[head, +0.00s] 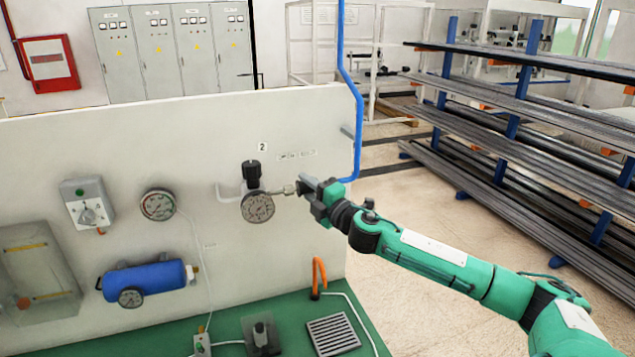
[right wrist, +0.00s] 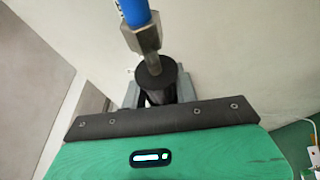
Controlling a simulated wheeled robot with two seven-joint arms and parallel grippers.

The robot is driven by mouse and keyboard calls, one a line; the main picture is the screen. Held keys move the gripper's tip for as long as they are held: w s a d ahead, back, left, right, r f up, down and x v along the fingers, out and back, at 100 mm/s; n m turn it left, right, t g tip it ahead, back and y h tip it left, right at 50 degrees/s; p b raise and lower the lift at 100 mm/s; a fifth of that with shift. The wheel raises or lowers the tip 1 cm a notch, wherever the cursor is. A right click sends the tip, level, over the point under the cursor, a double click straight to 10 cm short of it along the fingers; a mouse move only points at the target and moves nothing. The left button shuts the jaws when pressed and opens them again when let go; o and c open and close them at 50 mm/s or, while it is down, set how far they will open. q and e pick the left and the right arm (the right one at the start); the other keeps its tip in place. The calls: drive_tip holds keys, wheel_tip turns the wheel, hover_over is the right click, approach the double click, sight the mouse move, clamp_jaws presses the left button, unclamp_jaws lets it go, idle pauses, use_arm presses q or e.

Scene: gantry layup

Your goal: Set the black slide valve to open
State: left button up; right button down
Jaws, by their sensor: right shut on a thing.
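The black slide valve (right wrist: 157,76) shows in the right wrist view as a dark round sleeve on a metal fitting, between the fingers of my right gripper. My right gripper (head: 309,190) is shut on it, at the right end of the panel's air line. In the head view the gripper hides most of the valve, so I cannot tell the sleeve's position. A small label (head: 297,154), seemingly reading open and shut, is on the panel above the gripper. My left gripper is not in view.
A regulator with a black knob (head: 253,174) and a gauge (head: 257,206) is just left of the gripper. A blue hose (head: 358,120) runs down the panel's right edge. An orange hook (head: 318,275) stands below. A blue tank (head: 145,280) is at lower left.

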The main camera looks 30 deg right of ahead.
drive_tip(key=shift+a+f, duration=0.1)
drive_tip(key=shift+a, duration=0.2)
drive_tip(key=c, duration=1.4)
unclamp_jaws()
drive_tip(key=shift+c, duration=0.2)
drive_tip(key=o, duration=0.4)
drive_tip(key=shift+w+a, duration=0.1)
drive_tip(key=shift+a, duration=0.05)
drive_tip(key=shift+c, duration=0.2)
drive_tip(key=shift+a, duration=0.1)
drive_tip(key=shift+s+d+f+b, duration=0.1)
drive_tip(key=shift+s+d+b, duration=0.15)
drive_tip(key=shift+s+b, duration=0.1)
drive_tip(key=b+v, duration=0.7)
drive_tip(key=v, duration=0.6)
